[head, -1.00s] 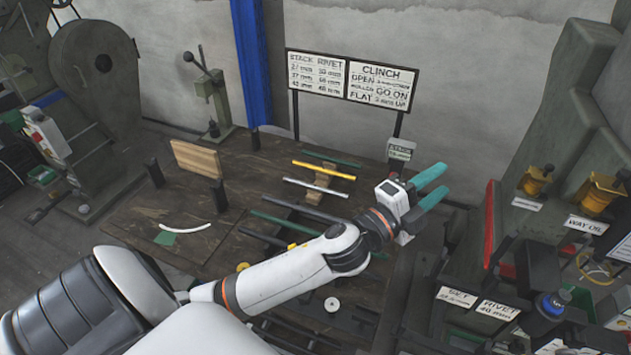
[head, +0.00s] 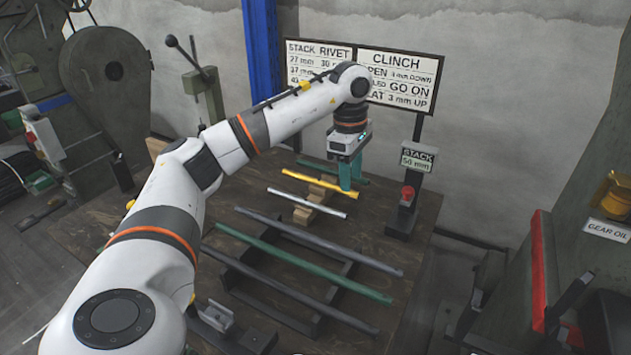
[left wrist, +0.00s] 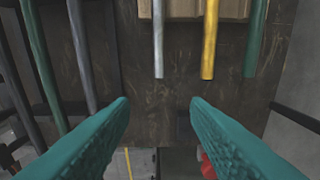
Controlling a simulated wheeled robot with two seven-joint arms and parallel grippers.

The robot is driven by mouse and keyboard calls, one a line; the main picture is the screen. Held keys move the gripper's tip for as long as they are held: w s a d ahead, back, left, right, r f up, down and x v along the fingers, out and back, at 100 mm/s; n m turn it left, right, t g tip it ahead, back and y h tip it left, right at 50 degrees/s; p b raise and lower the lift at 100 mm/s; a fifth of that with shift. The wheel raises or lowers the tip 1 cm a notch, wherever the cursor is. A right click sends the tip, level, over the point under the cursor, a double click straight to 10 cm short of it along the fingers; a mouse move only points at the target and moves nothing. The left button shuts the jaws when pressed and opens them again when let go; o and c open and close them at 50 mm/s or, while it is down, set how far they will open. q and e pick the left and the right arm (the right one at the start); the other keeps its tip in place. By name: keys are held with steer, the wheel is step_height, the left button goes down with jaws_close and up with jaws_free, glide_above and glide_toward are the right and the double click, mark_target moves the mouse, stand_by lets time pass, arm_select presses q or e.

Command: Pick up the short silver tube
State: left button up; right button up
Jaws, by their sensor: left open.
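The short silver tube (head: 306,203) lies across a wooden block, in front of a yellow tube (head: 308,184). In the left wrist view the silver tube (left wrist: 158,42) comes down from the top edge, its near end between and beyond my fingertips, with the yellow tube (left wrist: 210,40) to its right. My left gripper (head: 350,180) points down beyond the right ends of these tubes. In the left wrist view its teal fingers (left wrist: 160,103) are open with nothing between them. My right gripper is not in view.
Longer dark grey and green tubes (head: 300,262) lie on a dark rack in front. A short green tube (head: 318,166) lies behind the yellow one. A stand with a red button and a "STACK 50 mm" sign (head: 417,158) is to the right. A clinch signboard (head: 398,78) stands behind.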

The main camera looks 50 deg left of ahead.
arm_select(q)
steer(key=a, duration=0.2)
glide_above(338, 212)
steer(key=shift+y, duration=0.3)
step_height(338, 212, down, 6)
steer(key=shift+r, duration=0.2)
step_height(338, 212, down, 6)
steer(key=shift+r, duration=0.1)
steer(key=c, duration=0.9)
steer(key=shift+w, duration=0.1)
jaws_close()
